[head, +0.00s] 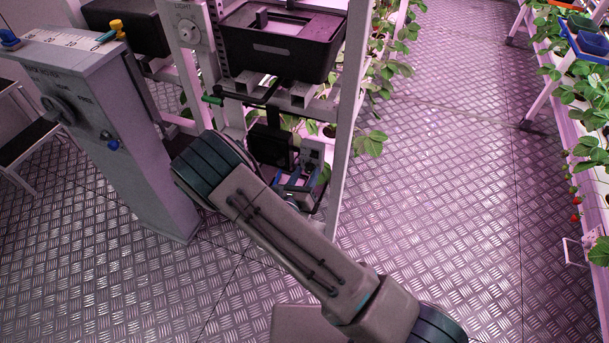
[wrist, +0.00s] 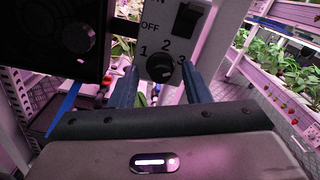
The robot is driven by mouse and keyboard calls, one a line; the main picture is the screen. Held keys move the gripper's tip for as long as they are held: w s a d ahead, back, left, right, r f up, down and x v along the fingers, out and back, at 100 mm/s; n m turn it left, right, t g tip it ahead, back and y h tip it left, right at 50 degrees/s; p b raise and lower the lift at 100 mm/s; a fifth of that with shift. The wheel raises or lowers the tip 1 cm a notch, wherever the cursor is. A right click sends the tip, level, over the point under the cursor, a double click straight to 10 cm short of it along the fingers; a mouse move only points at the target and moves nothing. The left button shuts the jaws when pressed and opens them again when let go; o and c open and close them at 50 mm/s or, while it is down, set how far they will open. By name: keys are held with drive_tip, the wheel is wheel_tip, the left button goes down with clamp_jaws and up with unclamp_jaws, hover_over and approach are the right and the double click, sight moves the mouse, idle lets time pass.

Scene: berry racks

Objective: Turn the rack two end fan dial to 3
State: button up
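The fan dial (wrist: 160,67) is a round black knob on a pale control plate in the wrist view, with 1 at its left, 2 above and 3 at its right. I cannot tell surely which number it points to. A black ON/OFF rocker switch (wrist: 187,20) sits above it. My gripper (wrist: 161,78) is open, one dark blue finger on each side of the dial, with gaps; neither finger clearly touches it. In the head view my gripper (head: 296,180) is low at the rack end, below the small control box (head: 312,154), partly hidden by my arm.
The black fan housing (wrist: 75,36) is just left of the plate; it also shows in the head view (head: 270,147). A grey pedestal (head: 150,150) stands left. The floor aisle at right is clear.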

drive_tip(key=v, duration=1.3)
drive_tip(key=shift+s, duration=0.4)
drive_tip(key=shift+a, duration=0.1)
drive_tip(key=s+d+r+m+g+h+p, duration=0.3)
drive_tip(key=d+r+m+g+h+p, duration=0.3)
drive_tip(key=d+r+m+g, duration=1.2)
drive_tip(key=s+d+r+m+t+y+p, duration=0.1)
drive_tip(key=s+r+m+t+y+p, duration=0.1)
drive_tip(key=r+m+y, duration=0.4)
drive_tip(key=s+d+r+m+t+y+p, duration=0.1)
drive_tip(key=s+r+m+y+p, duration=0.4)
drive_tip(key=r+m, duration=0.7)
drive_tip(key=shift+s+d+r+t+y, duration=0.5)
drive_tip(key=shift+r+y, duration=0.3)
drive_tip(key=shift+r, duration=0.7)
